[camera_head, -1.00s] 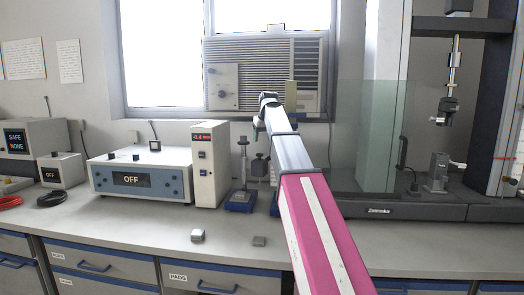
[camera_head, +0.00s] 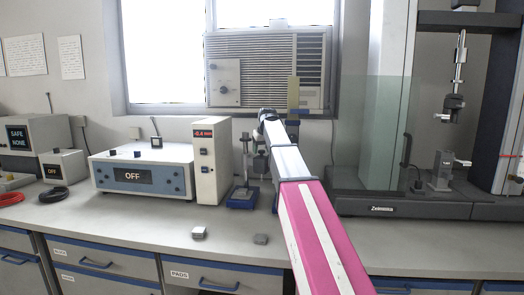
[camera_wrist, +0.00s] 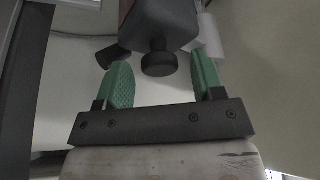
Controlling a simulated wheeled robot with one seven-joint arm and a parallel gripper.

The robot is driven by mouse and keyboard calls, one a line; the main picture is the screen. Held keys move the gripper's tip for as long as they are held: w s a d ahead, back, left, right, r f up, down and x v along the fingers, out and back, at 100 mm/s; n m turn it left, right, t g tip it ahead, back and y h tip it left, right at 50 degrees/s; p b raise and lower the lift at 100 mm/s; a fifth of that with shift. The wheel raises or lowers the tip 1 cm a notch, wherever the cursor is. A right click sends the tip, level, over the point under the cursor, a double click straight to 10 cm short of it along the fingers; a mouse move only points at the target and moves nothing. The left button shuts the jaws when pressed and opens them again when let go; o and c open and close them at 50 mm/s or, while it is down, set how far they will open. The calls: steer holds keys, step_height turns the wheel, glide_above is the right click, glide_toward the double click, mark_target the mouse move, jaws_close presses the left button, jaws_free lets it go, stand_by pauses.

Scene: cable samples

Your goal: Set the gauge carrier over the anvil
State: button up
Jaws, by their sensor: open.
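My gripper (camera_wrist: 163,68) is open in the wrist view, with a green pad on each side. A dark block with a round black knob (camera_wrist: 160,58) shows between and beyond the pads. It may be the gauge carrier; I cannot tell whether the pads touch it. In the head view my arm reaches toward the back of the bench, and its far end hides much there. A small stand with a blue base (camera_head: 242,198) and an upright post is left of the arm. A second stand is partly hidden behind the arm. I cannot make out the anvil.
A white box with a red display (camera_head: 212,162) stands left of the stand, beside a wide instrument reading OFF (camera_head: 141,177). A dark test frame (camera_head: 440,205) with a glass panel (camera_head: 375,130) is at right.

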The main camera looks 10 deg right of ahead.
steer(key=shift+f, duration=0.1)
jaws_close()
